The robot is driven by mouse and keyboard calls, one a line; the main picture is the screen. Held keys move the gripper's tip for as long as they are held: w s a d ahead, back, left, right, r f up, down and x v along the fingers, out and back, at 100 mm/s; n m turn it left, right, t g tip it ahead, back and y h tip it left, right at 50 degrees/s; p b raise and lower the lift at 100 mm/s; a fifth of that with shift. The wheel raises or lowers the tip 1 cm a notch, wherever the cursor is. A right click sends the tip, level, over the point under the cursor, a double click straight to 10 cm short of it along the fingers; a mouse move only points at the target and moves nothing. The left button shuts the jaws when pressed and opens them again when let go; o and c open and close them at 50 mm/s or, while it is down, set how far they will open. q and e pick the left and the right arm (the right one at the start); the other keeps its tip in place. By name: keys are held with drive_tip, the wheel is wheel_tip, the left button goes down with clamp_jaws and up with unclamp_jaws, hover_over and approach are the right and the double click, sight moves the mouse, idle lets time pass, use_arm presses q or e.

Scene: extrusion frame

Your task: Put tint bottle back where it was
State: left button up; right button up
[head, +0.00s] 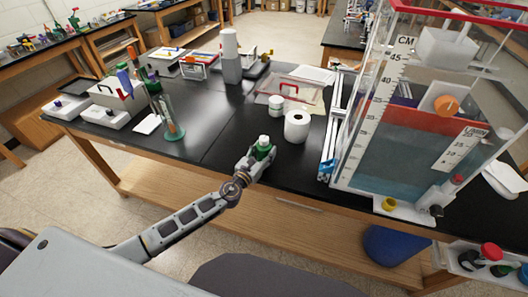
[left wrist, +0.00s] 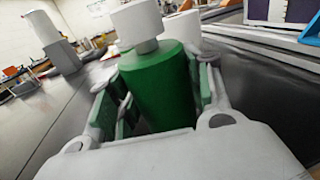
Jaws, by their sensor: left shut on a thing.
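The tint bottle (head: 263,147) is a small green bottle with a white cap, over the front part of the black bench in the head view. My left gripper (head: 262,153) is shut around its green body. In the left wrist view the green bottle (left wrist: 158,85) stands between the two fingers of my left gripper (left wrist: 155,100), with its cap up and a slight tilt in the picture. Its base is hidden by the gripper, so I cannot tell whether it touches the bench. My right gripper does not show.
A white paper roll (head: 297,126) stands just behind and right of the bottle, with a smaller white container (head: 275,105) behind. The tall clear water tank (head: 400,130) stands at the right. A green-tinted glass cylinder (head: 172,125) stands left. Bench between is clear.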

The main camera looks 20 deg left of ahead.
use_arm(q)
drive_tip(key=shift+f, duration=0.1)
drive_tip(key=o, duration=1.1)
drive_tip(key=shift+r, duration=0.2)
drive_tip(key=shift+v, duration=0.9)
drive_tip(key=b+v, duration=0.2)
drive_tip(key=v, duration=0.8)
drive_tip(key=shift+s, duration=0.1)
